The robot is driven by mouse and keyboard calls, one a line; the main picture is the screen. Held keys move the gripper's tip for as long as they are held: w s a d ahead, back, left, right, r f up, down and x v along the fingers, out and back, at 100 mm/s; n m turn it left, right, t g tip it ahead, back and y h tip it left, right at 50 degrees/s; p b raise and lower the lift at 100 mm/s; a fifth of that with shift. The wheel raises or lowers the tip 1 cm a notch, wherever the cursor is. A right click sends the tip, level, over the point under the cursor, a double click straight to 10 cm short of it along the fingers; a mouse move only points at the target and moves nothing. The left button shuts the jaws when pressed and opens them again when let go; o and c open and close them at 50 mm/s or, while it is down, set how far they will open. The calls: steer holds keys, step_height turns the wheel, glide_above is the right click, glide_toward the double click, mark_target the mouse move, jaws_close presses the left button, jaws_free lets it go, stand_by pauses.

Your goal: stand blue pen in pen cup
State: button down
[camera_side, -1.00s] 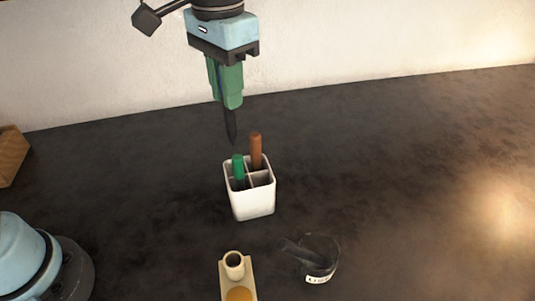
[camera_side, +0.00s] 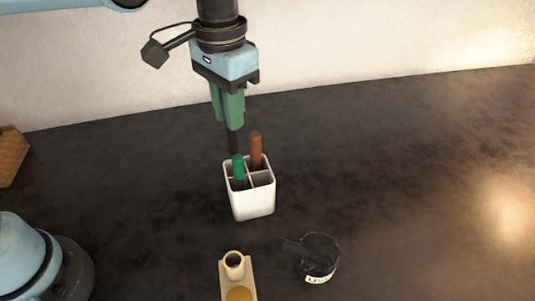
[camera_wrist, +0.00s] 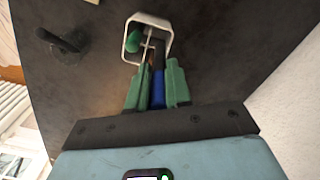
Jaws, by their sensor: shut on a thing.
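My gripper (camera_side: 233,124) has green fingers and is shut on the blue pen (camera_wrist: 157,88), which sits between the fingertips in the wrist view. In the side view only the pen's dark lower end (camera_side: 233,143) shows below the fingers. It points down, nearly upright, at the back left of the white pen cup (camera_side: 252,204). Its tip is hidden behind the green pen and the rim, so I cannot tell whether it is inside. The cup has four compartments. A green pen (camera_side: 238,166) stands on the left and a brown pen (camera_side: 256,150) in the back right.
A beige holder (camera_side: 234,267) with a round opening and a yellow disc stands in front of the cup. A dark round container (camera_side: 318,258) with a white label is at front right. A wooden box (camera_side: 12,157) is at far left. The table's right side is clear.

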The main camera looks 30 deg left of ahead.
mark_target(233, 144)
steer(key=shift+f, duration=3.75)
steer(key=c, duration=1)
jaws_free()
steer(key=shift+o, duration=0.2)
step_height(233, 144, up, 12)
steer(key=shift+r, duration=0.1)
